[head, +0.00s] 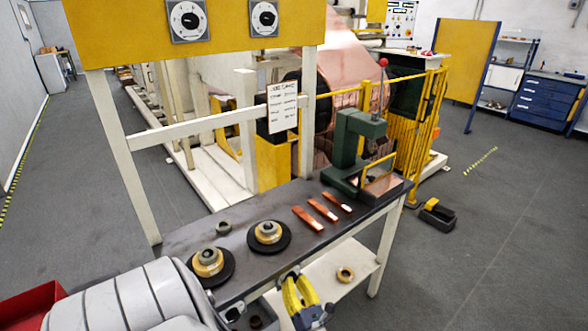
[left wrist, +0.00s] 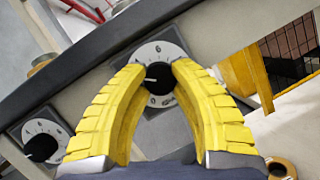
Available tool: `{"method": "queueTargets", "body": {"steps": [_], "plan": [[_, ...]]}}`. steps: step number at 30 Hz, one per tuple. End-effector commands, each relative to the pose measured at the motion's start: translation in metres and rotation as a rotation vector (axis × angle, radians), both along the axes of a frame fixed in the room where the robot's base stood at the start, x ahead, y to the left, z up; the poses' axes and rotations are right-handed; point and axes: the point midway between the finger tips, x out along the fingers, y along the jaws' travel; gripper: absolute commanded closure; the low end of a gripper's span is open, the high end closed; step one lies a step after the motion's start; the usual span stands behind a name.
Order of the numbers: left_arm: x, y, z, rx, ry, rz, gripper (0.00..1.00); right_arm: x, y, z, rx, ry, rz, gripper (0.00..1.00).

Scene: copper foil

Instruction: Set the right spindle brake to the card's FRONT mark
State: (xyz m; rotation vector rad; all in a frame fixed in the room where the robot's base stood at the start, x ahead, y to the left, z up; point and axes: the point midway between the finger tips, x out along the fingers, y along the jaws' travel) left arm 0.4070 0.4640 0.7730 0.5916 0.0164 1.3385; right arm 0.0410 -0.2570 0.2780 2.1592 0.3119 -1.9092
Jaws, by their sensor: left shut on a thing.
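My left gripper (head: 301,302) is at the front edge of the bench. In the left wrist view its yellow fingers (left wrist: 158,82) are shut on the black knob (left wrist: 160,77) of a white dial plate. The knob's white pointer is turned to the left in that view, and the fingers hide the dial's sides. A second dial with a black knob (left wrist: 41,148) is at the lower left, clear of the fingers. The card (head: 283,108) hangs on the frame behind the bench; its writing is too small to read. My right gripper is not in view.
Two flanged rolls (head: 267,233) stand on the bench (head: 190,237) beside several copper strips (head: 322,209). A green press (head: 355,140) stands at its right end. A ring (head: 345,274) lies on the shelf below. Two gauges (head: 187,20) are on the yellow panel above.

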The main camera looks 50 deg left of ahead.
Motion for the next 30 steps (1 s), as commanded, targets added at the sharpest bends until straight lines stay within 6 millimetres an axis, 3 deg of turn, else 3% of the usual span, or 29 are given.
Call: {"method": "queueTargets", "body": {"steps": [18,30], "plan": [[-0.0004,0.0006,0.0038,0.026,0.571,0.0,1.0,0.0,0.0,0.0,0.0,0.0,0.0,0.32],[0.0005,0.001,0.0051,0.039,0.841,0.001,1.0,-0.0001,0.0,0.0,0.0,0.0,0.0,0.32]]}}
